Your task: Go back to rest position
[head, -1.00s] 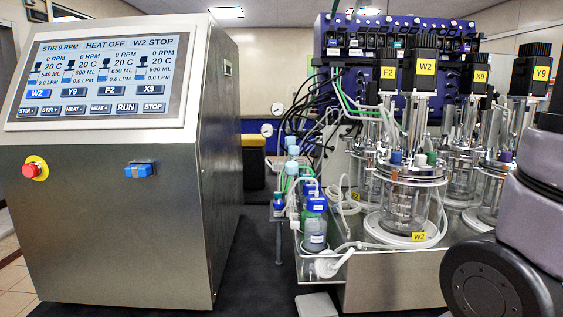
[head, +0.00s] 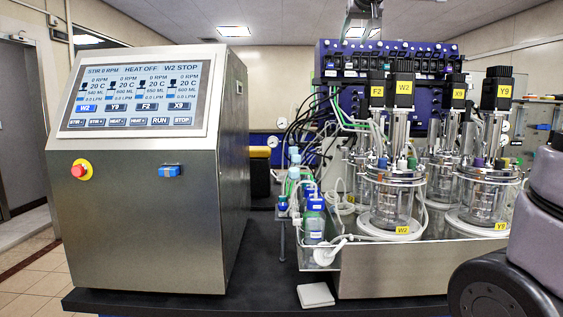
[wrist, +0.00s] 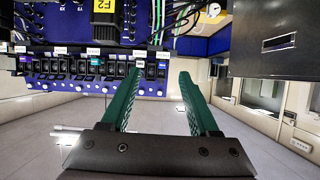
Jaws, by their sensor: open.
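My gripper (wrist: 160,76) shows in the wrist view with its two green fingers spread apart. Nothing is between the fingers. The wrist picture is upside down, with the ceiling at the bottom. The blue control rack (wrist: 90,68) with its row of switches lies beyond the fingers, apart from them. In the head view the gripper is out of sight; only a grey and black part of my arm shows at the right edge.
A steel console (head: 150,225) with a touchscreen (head: 135,95) stands at left on a dark bench (head: 255,290). Glass bioreactors, including W2 (head: 390,200) and Y9 (head: 487,190), stand in a steel tray (head: 390,270) at right. A white pad (head: 315,295) lies in front.

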